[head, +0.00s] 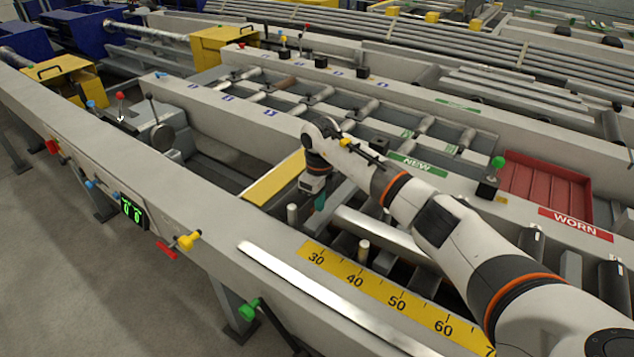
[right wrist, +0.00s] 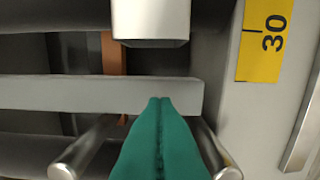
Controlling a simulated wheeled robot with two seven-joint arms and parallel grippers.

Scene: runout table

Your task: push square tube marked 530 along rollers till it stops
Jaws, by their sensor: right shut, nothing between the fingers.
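A pale tube (head: 390,238) lies lengthwise between the rails, just beyond my right gripper. Its blunt squared end (right wrist: 150,42) faces me in the right wrist view; I cannot read any 530 mark on it. My right gripper (head: 319,203) points down between the rails, and its green fingers (right wrist: 160,100) are shut with nothing between them. In the right wrist view a gap shows between the fingertips and the tube end. The tube's far part is hidden behind my right arm. My left gripper is not in view.
A grey crossbar (right wrist: 70,93) crosses below the tube end. Upright posts (head: 292,216) stand near my gripper. Rollers (head: 320,96) span the rails behind. A yellow scale (head: 396,301) lies on the near rail. A red tray (head: 545,185) sits behind the WORN sign (head: 575,224).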

